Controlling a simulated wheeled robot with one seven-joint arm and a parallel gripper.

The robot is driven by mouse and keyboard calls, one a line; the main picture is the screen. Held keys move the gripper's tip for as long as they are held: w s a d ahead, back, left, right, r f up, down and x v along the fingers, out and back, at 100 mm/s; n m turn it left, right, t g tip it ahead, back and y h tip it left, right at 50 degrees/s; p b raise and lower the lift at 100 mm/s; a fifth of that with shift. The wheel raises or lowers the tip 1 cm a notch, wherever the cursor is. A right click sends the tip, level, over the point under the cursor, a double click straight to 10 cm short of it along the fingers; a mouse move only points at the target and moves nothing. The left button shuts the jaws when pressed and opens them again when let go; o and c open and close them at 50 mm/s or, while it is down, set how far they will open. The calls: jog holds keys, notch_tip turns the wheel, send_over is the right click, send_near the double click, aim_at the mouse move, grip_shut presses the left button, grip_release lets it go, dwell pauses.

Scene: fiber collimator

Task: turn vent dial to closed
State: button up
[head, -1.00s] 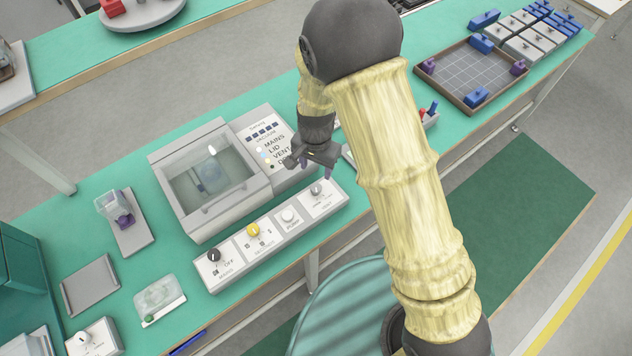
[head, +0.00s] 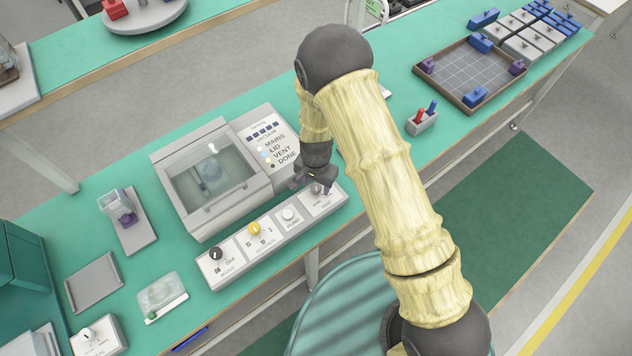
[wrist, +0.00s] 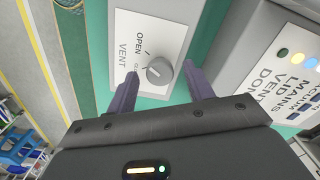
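The vent dial (wrist: 160,72) is a grey round knob on a white panel (wrist: 150,25) marked VENT, with OPEN and a second, partly hidden label beside it. A small light mark shows on the knob; I cannot tell for sure which label it points to. My gripper (wrist: 163,75) is open, with one dark purple finger on each side of the dial and gaps showing at both sides. In the head view my gripper (head: 318,182) is low over the right end of the control strip (head: 266,240) and mostly hides the dial.
A sealing machine with a clear lid (head: 210,178) stands just behind the strip. Its indicator panel (head: 268,138) is close to my gripper. Left along the strip are a white pump button (head: 289,215), a yellow knob (head: 254,229) and a black mains knob (head: 215,254).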

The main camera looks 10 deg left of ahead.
jog(key=c, duration=0.9)
jog(key=shift+c, duration=0.2)
jog(key=shift+n, duration=0.3)
jog(key=n+b, duration=0.2)
jog(key=n, duration=0.4)
jog(key=n+b, duration=0.2)
jog(key=n, duration=0.3)
jog(key=shift+n, duration=0.3)
jog(key=o, duration=1)
jog(key=shift+r, duration=0.15)
